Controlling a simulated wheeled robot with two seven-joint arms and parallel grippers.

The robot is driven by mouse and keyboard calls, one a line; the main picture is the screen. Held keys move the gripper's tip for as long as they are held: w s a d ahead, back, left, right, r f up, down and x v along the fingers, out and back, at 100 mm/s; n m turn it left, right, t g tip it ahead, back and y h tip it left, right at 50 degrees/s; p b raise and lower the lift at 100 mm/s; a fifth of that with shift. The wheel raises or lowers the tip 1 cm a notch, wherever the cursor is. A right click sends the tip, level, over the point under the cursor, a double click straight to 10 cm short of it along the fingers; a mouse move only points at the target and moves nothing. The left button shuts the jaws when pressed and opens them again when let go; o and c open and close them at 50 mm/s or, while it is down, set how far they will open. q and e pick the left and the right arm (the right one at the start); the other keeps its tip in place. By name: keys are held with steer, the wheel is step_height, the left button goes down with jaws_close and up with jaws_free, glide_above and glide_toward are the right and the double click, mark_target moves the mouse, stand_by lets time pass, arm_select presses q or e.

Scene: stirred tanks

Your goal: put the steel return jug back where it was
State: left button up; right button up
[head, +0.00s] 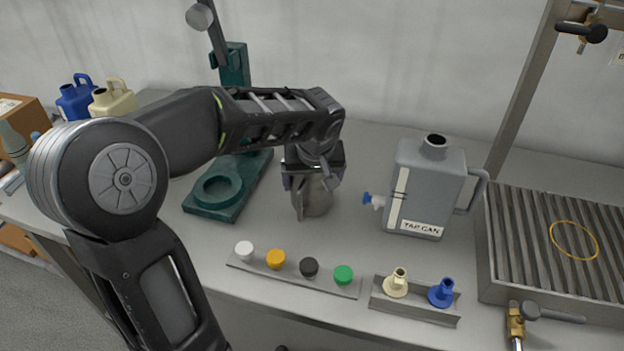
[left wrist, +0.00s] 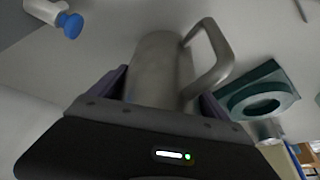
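The steel return jug (head: 316,200) is a grey metal vessel near the middle of the bench. My left gripper (head: 313,172) is over its upper part and hides much of it. In the left wrist view the jug (left wrist: 160,70) lies between the two fingers of my left gripper (left wrist: 165,100), which appear to press on both its sides. The jug's handle loops out to the right in that view. I cannot tell whether its base touches the bench. My right gripper is not in view.
A green stand with a ring base (head: 215,190) is left of the jug. A grey TAP CAN (head: 425,190) with a blue tap is to the right. In front are a strip of several coloured caps (head: 300,276), a funnel tray (head: 412,305) and a ribbed steel drainer (head: 540,240).

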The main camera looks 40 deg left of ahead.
arm_select(q)
steer(key=shift+o, duration=1.1)
steer(key=shift+r, duration=0.1)
steer(key=shift+r+p, duration=0.2)
steer(key=shift+p, duration=0.1)
steer(key=v, duration=1.2)
steer(key=shift+s+f, duration=0.1)
steer(key=shift+f, duration=0.05)
